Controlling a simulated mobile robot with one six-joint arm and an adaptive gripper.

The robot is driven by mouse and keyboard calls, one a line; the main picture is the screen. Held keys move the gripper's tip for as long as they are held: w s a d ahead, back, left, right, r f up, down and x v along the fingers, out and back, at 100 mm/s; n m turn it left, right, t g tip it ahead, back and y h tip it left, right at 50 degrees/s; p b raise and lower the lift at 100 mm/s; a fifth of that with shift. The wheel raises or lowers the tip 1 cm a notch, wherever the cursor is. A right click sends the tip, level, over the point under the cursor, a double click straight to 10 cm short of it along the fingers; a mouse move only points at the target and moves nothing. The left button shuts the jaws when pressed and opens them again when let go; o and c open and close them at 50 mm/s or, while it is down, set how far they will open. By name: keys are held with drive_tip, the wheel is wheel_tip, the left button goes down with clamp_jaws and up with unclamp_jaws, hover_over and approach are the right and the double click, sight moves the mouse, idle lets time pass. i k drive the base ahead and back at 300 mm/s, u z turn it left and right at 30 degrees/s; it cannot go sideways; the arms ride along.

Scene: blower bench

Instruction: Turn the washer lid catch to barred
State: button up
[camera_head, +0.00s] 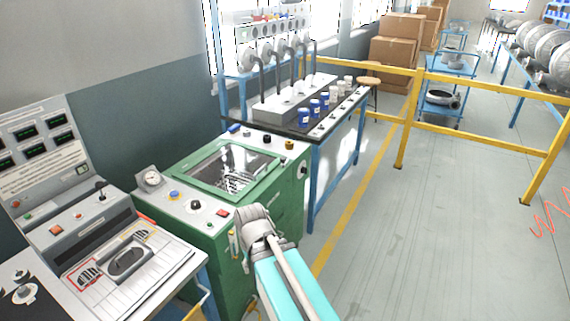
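The washer appears to be the green cabinet (194,238) in the middle, with a pale top panel. Its green-framed lid (184,178) has a clear window and looks closed. I cannot tell for certain which part is the lid catch. A small upright part with yellow and red bits (233,243) is on the cabinet's front side, close beside my arm. A black knob (195,205), a blue button (174,194) and a red button (222,213) are on the top panel. My arm's grey joint is in front of the cabinet's right front corner. My gripper's fingers do not show.
A control console (105,235) stands at the left. A round gauge (151,179) is at the washer's left edge. A blue-legged bench (337,127) with blue and white containers is behind it.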

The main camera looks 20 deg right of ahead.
sight(283, 159)
drive_tip(key=k, duration=0.35)
drive_tip(key=z, duration=0.25)
drive_tip(key=i, duration=1.3)
drive_tip(key=z, duration=0.4)
